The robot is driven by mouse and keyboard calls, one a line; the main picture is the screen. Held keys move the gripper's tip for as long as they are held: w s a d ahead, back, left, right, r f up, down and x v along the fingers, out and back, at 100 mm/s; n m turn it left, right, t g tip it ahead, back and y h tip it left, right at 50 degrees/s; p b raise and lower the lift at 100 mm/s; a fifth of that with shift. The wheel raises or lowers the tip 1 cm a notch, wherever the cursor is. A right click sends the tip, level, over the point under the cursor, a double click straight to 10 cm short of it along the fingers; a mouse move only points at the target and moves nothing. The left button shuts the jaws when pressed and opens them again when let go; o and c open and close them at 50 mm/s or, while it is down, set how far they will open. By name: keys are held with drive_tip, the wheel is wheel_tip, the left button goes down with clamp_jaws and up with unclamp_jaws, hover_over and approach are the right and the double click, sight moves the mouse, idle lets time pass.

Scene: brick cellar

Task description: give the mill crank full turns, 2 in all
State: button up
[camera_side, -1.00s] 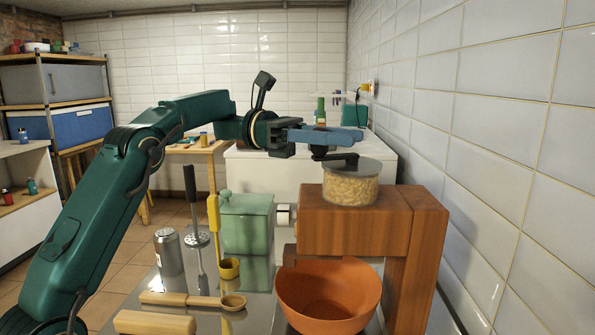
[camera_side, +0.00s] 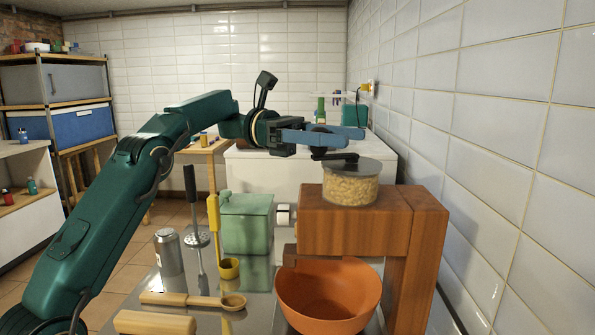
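The mill is a wooden stand (camera_side: 345,222) carrying a clear round hopper (camera_side: 351,184) filled with pale grains. A dark crank arm (camera_side: 343,157) lies on top of its grey lid and points left, towards the wall behind the hopper's left edge. My gripper (camera_side: 354,139) is at the crank's left end, above the lid. Its two blue fingers show spread apart. A dark piece, seemingly the crank's knob, is between or just below them. The fingers hide part of it, and I cannot tell whether they touch it.
An orange bowl (camera_side: 328,296) stands in front of the mill. A green canister (camera_side: 246,222), a can (camera_side: 168,252), a yellow-handled ladle (camera_side: 214,225), a masher (camera_side: 190,195) and a wooden spoon (camera_side: 190,300) are to the left. A tiled wall (camera_side: 500,150) rises close on the right.

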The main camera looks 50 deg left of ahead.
drive_tip(key=shift+v, duration=2.6)
